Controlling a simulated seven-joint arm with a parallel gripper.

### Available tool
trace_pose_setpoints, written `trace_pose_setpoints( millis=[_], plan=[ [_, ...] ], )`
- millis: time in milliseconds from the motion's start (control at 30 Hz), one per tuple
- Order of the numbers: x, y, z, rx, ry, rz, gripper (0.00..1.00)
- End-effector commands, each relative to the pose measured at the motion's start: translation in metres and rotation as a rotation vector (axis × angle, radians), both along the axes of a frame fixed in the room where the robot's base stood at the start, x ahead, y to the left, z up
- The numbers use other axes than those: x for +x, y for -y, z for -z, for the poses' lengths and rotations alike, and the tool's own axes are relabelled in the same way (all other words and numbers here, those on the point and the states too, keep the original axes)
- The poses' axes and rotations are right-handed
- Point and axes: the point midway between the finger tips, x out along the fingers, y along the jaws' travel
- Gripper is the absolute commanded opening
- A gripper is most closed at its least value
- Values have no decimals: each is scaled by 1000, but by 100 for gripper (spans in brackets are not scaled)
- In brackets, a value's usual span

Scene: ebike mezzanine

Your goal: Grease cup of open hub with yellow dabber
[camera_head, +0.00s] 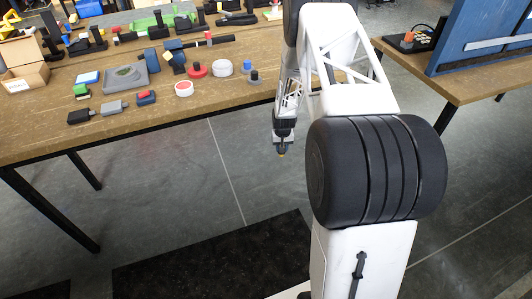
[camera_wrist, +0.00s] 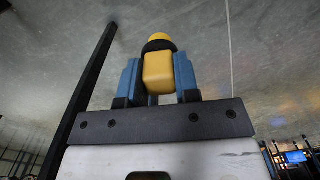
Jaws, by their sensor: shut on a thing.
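My gripper (camera_head: 282,149) hangs over the floor, in front of the workbench's front edge and apart from it. In the wrist view its blue fingers (camera_wrist: 158,82) are shut on the yellow dabber (camera_wrist: 158,71), which has a black collar and a rounded yellow tip. Only a tiny orange-yellow spot of it shows below my gripper in the head view.
The wooden bench (camera_head: 229,97) carries several small items: a red-and-white tub (camera_head: 184,89), a red disc with a knob (camera_head: 196,70), a white round tub (camera_head: 222,67) and a cardboard box (camera_head: 24,76). A second table (camera_head: 437,82) with a blue panel stands right. Floor around my gripper is clear.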

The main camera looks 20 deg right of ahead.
Motion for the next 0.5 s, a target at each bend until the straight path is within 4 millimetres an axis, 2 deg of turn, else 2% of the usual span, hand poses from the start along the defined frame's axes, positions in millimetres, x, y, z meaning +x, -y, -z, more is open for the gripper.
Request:
trace_pose_setpoints(
  millis=[33, 100, 500],
  plan=[
    [0, 16, -5, -1, 2, 20, 11],
    [-1, 36, -11, -1, 3, 45, 11],
    [-11, 148, -60, -1, 3, 193, 11]
  ],
)
